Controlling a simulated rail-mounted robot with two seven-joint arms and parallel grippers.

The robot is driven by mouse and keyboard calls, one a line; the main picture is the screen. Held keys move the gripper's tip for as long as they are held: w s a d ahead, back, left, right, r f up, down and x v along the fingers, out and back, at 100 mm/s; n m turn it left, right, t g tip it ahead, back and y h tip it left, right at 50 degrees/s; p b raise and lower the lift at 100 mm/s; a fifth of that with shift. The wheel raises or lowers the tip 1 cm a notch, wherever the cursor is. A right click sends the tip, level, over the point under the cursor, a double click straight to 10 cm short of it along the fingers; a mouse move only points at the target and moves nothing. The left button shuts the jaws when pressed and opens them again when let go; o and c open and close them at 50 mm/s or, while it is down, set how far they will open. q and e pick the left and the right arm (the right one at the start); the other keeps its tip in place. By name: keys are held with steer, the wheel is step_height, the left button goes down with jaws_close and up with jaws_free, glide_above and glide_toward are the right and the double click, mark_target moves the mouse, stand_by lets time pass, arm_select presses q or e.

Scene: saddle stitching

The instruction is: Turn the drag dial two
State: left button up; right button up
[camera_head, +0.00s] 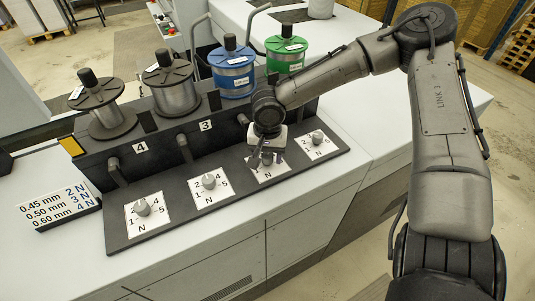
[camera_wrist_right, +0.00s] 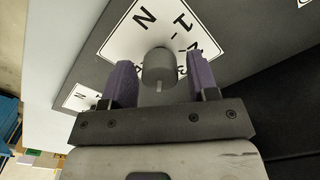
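A dark panel carries a row of dials on white plates marked with numbers and N. Counting down from the labels 4 and 3, the third dial from the left is drag dial two; its plate (camera_head: 268,172) is partly covered by my right gripper (camera_head: 267,157). In the right wrist view, the grey knob of that dial (camera_wrist_right: 158,68) stands between the two purple fingers of my right gripper (camera_wrist_right: 163,78). The fingers are open, with a narrow gap on each side of the knob. My left gripper is not in view.
The dial under label 3 (camera_head: 208,181), the leftmost dial (camera_head: 142,207) and the rightmost dial (camera_head: 317,137) flank it. Behind stand two grey spools, a blue spool (camera_head: 233,70) and a green spool (camera_head: 285,55). A sign (camera_head: 59,204) lists thicknesses with N values.

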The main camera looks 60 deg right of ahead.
mark_target(267, 155)
steer(key=shift+o, duration=0.3)
steer(key=shift+r, duration=0.1)
step_height(267, 155, up, 14)
steer(key=shift+f+p, duration=0.2)
steer(key=shift+p, duration=0.25)
stand_by(0.6)
